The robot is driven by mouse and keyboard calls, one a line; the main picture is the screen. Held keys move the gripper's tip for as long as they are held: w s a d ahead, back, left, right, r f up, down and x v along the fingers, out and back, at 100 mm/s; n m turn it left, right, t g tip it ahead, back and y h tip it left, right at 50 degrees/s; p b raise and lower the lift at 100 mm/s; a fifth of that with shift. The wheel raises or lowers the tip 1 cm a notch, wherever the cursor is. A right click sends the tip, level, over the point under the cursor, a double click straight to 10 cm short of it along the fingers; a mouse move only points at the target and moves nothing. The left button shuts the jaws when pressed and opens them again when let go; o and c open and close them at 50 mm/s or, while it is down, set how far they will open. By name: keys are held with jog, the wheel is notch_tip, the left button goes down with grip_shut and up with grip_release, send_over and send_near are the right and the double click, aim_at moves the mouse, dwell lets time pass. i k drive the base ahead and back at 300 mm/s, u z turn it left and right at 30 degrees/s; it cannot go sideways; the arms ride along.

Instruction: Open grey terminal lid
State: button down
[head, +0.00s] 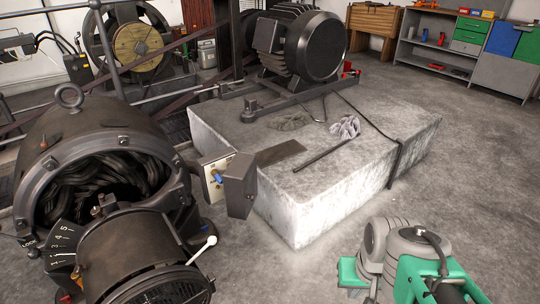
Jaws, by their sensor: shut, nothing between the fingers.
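A small terminal box (215,172) with a pale face and a blue part sits on the right side of the near dark dynamo (95,135). A dark grey lid (241,186) stands swung out at its right edge, so the face with its terminals is exposed. Nothing touches the lid. My green and grey arm shows at the lower right, well apart from the lid. I cannot make out my gripper's fingers in this view.
A pale concrete block (330,195) stands behind the lid, bearing a dark motor (300,45), a rag (345,127) and a rod (322,155). A white-knobbed lever (202,249) sticks out below the lid. Floor (310,275) between my arm and the dynamo is clear.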

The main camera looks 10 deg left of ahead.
aim_at(240, 178)
jog(key=z, duration=0.05)
jog(key=i, duration=1)
jog(key=u, duration=2.6)
